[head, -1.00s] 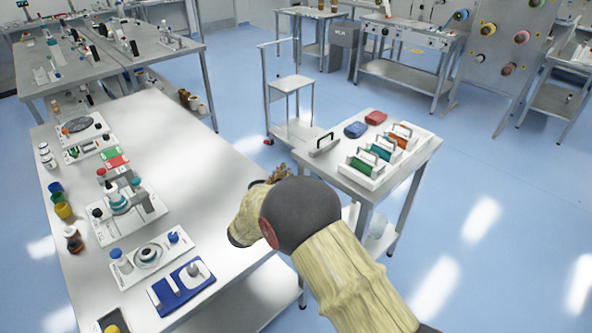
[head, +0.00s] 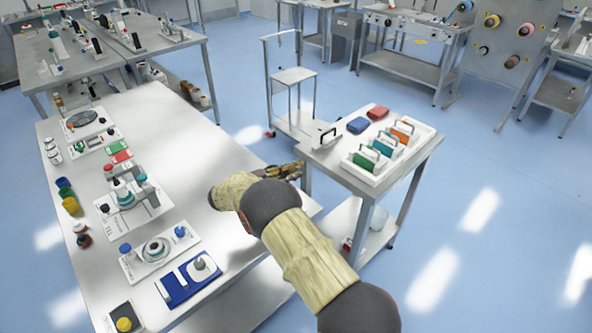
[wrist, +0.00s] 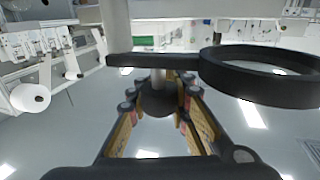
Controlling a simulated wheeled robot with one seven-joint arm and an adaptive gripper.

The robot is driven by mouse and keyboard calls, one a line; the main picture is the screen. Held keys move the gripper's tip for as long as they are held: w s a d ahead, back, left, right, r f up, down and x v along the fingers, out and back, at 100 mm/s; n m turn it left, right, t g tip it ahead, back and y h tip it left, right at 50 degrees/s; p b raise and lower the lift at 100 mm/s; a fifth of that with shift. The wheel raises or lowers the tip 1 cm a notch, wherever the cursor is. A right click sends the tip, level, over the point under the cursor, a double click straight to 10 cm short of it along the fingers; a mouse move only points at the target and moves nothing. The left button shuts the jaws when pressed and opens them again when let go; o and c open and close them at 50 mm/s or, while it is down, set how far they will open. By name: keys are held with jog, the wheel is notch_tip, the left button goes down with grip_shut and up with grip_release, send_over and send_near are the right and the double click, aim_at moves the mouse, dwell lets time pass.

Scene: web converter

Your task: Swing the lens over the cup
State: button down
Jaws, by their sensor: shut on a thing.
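A black ring-shaped lens (wrist: 265,72) on a straight black bar fills the upper right of the wrist view. The exact contact is partly hidden. In the head view my gripper (head: 296,170) is between the long bench and the small side table, and I cannot make out the lens there. Small cups, one green (head: 66,188) and one yellow (head: 71,205), stand at the long bench's left edge. I cannot tell which cup is the task's.
The long bench (head: 215,160) carries several small stations along its left side; its right half is clear. The side table (head: 325,165) holds a white tray with coloured holders, plus blue and red items. A grey trolley (head: 293,78) stands behind on open blue floor.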

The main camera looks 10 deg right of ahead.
jog(key=shift+d+r, duration=0.1)
dwell(0.3)
jog(key=c, duration=1.6)
grip_release()
jog(key=v, duration=1.2)
jog(key=shift+w, duration=0.1)
